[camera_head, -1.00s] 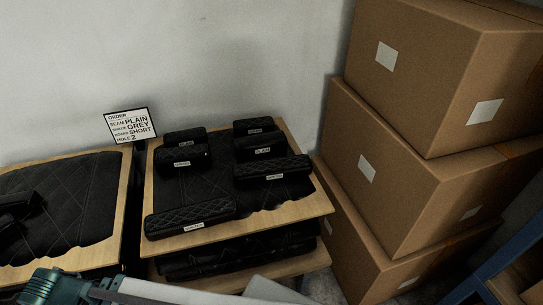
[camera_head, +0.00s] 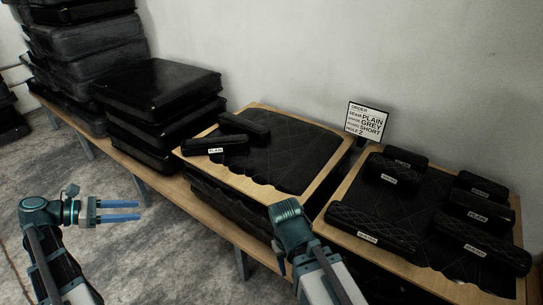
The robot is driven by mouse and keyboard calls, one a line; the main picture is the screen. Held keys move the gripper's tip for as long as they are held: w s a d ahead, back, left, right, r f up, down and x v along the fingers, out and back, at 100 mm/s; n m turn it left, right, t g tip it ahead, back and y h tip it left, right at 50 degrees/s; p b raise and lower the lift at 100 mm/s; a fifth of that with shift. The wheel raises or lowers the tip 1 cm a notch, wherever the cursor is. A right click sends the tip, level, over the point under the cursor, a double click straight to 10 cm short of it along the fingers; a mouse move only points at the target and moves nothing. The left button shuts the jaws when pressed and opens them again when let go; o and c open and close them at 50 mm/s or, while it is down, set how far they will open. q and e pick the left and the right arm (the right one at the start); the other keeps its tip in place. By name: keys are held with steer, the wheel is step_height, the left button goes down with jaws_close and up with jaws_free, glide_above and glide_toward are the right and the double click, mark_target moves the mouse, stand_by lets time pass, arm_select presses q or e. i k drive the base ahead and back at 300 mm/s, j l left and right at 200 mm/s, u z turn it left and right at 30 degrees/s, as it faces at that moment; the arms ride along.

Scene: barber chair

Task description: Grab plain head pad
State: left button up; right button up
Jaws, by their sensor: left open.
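A black head pad labelled PLAIN (camera_head: 208,143) lies on the left wooden board, near its left edge. Another smooth black pad (camera_head: 246,127) lies behind it, its label not visible. On the right board, a pad (camera_head: 480,207) has a label that seems to read PLAIN, among several quilted pads such as the long front one (camera_head: 350,218). My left gripper (camera_head: 138,210) is open and empty over the floor at the left, apart from every pad. My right gripper (camera_head: 284,268) is in front of the left board; its fingers are mostly hidden, and it touches no pad that I can see.
Stacked black cushions (camera_head: 160,85) stand on the long wooden table (camera_head: 160,184) at the left. The wall is close behind. The concrete floor (camera_head: 110,245) at lower left is clear.

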mark_target(500, 218)
steer(key=z, duration=1.8)
steer(key=i+l+z, duration=0.15)
steer(key=l, duration=0.15)
steer(key=i+l+z, duration=0.1)
steer(key=i, duration=0.65)
